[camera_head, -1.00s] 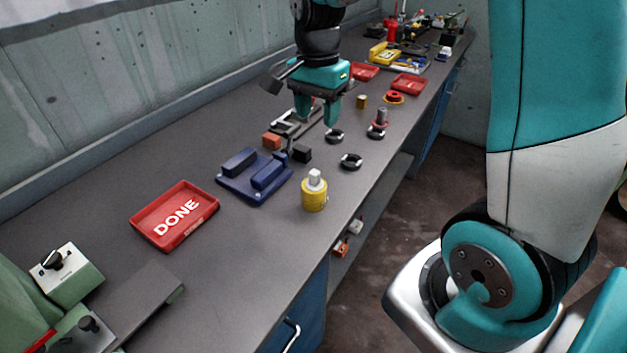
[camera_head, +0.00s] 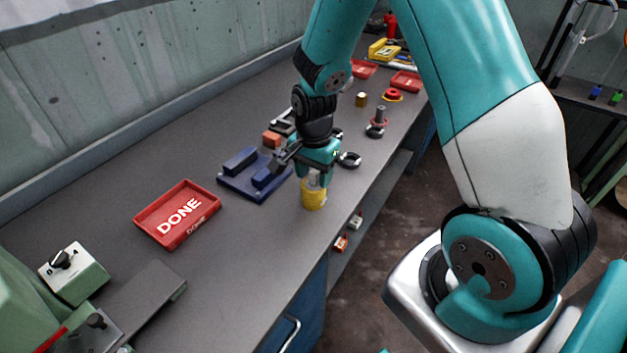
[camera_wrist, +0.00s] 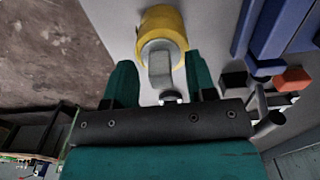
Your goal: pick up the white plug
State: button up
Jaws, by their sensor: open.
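The white plug (camera_wrist: 160,68) stands in the top of a yellow ring-shaped body (camera_wrist: 163,22) in the wrist view. In the head view the yellow body (camera_head: 313,196) stands on the bench near its front edge, and the plug (camera_head: 313,179) is mostly hidden by my gripper. My gripper (camera_head: 317,172) is right above the yellow body, pointing down. In the wrist view its teal fingers (camera_wrist: 163,80) are apart, with the plug between them or just beyond; I cannot tell if they touch it.
A blue fixture (camera_head: 240,188) stands close left of the yellow body. A red DONE tray (camera_head: 150,216) lies further left. A black ring (camera_head: 350,160) and an orange block (camera_head: 271,139) lie behind. The bench between the tray and the front edge is clear.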

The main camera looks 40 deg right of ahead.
jog(key=shift+f, duration=0.1)
jog(key=shift+c, duration=0.5)
grip_shut()
